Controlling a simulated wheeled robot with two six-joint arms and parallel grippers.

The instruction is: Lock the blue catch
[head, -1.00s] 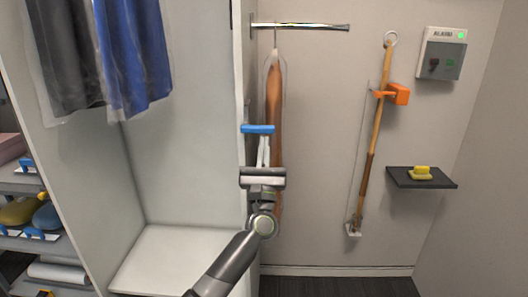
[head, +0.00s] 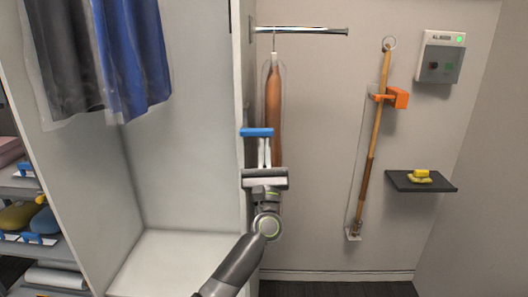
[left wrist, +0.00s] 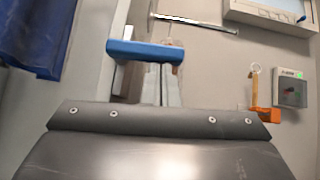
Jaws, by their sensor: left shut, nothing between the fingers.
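The blue catch (head: 257,132) is a short blue bar lying level on the front edge of the white cabinet's side panel. In the left wrist view the blue catch (left wrist: 146,51) spans the space just ahead of my fingers. My left gripper (head: 264,146) points up from below with its fingers shut and empty. Its fingertips (left wrist: 162,70) are just below or against the bar; I cannot tell whether they touch. My right gripper is not in view.
A metal rail (head: 300,31) holds a brown garment in a clear cover (head: 273,95) just behind the catch. A wooden pole (head: 375,140), an orange clamp (head: 399,98), a dark shelf (head: 421,181) and a wall box (head: 440,57) are to the right. Garments (head: 135,60) hang at left.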

